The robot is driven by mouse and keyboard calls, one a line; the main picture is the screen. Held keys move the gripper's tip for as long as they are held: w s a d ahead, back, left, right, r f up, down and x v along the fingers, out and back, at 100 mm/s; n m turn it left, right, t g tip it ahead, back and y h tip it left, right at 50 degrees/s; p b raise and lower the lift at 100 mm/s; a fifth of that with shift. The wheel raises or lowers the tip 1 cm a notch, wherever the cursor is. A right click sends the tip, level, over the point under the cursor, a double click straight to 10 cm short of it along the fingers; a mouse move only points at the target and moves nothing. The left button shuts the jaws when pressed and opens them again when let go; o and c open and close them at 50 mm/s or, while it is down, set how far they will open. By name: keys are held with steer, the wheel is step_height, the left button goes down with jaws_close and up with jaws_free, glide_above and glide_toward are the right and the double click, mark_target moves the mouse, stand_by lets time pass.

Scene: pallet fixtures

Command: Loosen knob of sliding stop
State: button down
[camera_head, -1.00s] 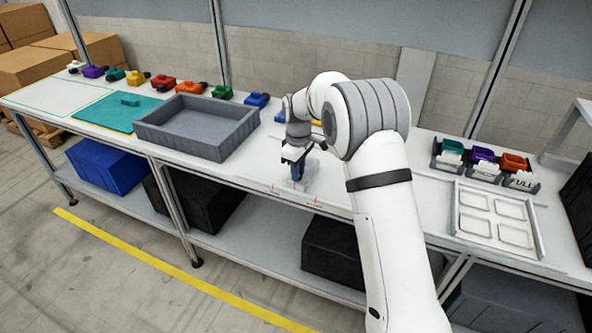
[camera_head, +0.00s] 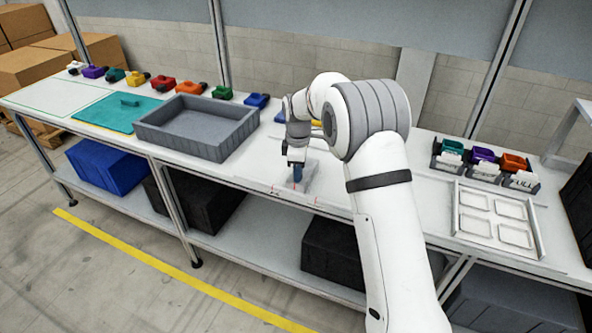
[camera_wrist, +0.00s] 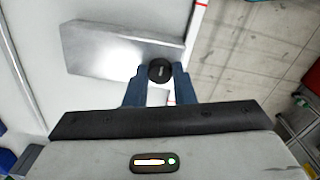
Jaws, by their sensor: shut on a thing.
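The black round knob (camera_wrist: 160,71) with a light mark on its top shows in the wrist view. My gripper (camera_wrist: 160,76) has its blue fingers on both sides of the knob and is shut on it. The sliding stop (camera_wrist: 115,48) is a grey metal block beside the knob on the white bench top. In the head view my gripper (camera_head: 297,176) points down at the front part of the bench, and the stop (camera_head: 312,176) shows just right of the fingers. The knob is hidden there by the fingers.
A grey bin (camera_head: 196,128) stands left of my gripper, with a teal mat (camera_head: 112,116) beyond it. At the right are a white tray (camera_head: 497,220) and a holder with coloured blocks (camera_head: 484,168). The bench's front edge is close to the stop.

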steer(key=shift+w+r, duration=0.2)
steer(key=shift+r, duration=0.05)
steer(key=c, duration=1.4)
jaws_free()
steer(key=shift+d, duration=0.1)
steer(key=shift+c, duration=0.2)
steer(key=shift+o, duration=1.2)
steer(key=shift+s+f, duration=0.1)
steer(key=shift+f, duration=0.05)
steer(key=shift+r, duration=3.9)
